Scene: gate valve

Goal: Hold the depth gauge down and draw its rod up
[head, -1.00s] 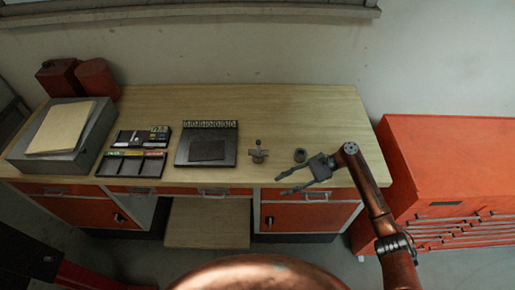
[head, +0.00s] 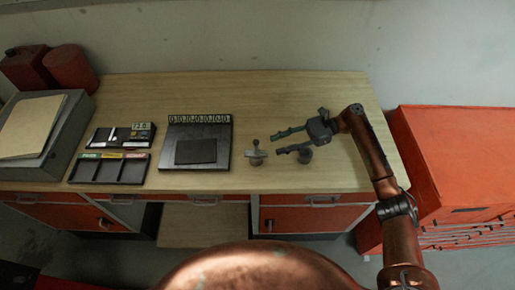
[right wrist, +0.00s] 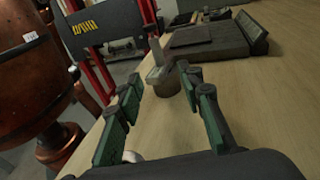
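The depth gauge (head: 256,153) stands upright on the wooden bench, a small grey piece with a crossbar base and a rod with a knob at its top. In the right wrist view the gauge (right wrist: 165,82) shows ahead, in the gap beyond the fingertips. My right gripper (head: 279,143) is open and empty, its green-padded fingers pointing left at the gauge, a little apart from it. The open fingers (right wrist: 164,78) also show in the right wrist view. My left gripper is out of view.
A dark plate with a numbered strip (head: 197,162) lies left of the gauge, then black trays (head: 110,168) and a grey box (head: 62,140). The bench behind is clear.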

